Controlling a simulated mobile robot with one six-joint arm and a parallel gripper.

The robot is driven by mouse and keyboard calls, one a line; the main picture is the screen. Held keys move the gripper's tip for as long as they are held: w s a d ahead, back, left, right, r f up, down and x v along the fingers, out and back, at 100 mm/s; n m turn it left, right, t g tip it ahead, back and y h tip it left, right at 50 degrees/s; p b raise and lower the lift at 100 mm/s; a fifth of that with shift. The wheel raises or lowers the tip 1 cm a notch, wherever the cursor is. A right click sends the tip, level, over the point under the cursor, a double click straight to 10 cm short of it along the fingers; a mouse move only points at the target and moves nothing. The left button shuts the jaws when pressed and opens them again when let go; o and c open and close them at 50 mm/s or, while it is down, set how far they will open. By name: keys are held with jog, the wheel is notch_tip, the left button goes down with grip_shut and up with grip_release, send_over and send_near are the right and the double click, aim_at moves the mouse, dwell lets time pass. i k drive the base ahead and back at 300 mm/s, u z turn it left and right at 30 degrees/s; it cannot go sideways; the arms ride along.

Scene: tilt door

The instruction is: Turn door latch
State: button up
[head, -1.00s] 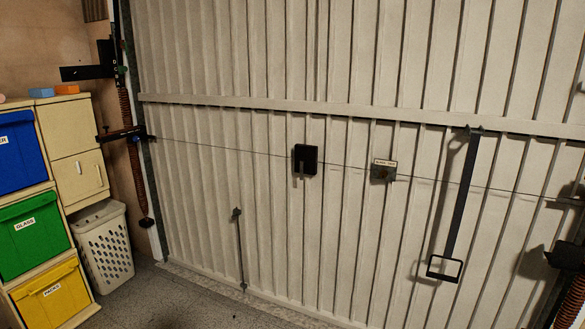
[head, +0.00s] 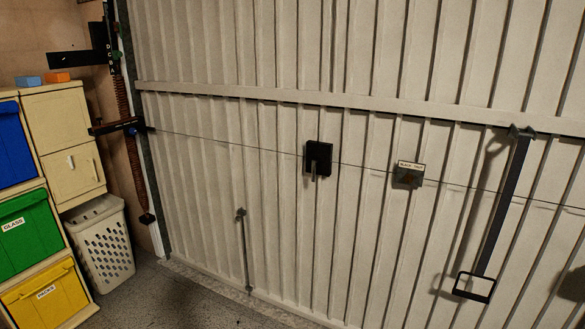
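The large cream ribbed tilt door (head: 215,180) fills most of the head view and looks shut. A black latch plate (head: 319,157) with a small handle pointing down sits near the middle of the door. A labelled latch piece (head: 408,175) with a small tag is to its right. A thin cable runs across the door through both. My gripper is not in the head view, so its place relative to the latch does not show.
A black pull bar with a loop (head: 475,287) hangs on the door at right. A vertical rod (head: 245,250) stands low on the door. At left are cabinets with a green bin (head: 28,235), a yellow bin (head: 45,298) and a white basket (head: 100,245). Grey floor shows at lower left.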

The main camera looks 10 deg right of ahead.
aim_at(313, 162)
jog(key=u, duration=0.5)
jog(key=i, duration=0.55)
jog(key=u, duration=0.75)
jog(key=i, duration=0.55)
jog(key=u, duration=0.25)
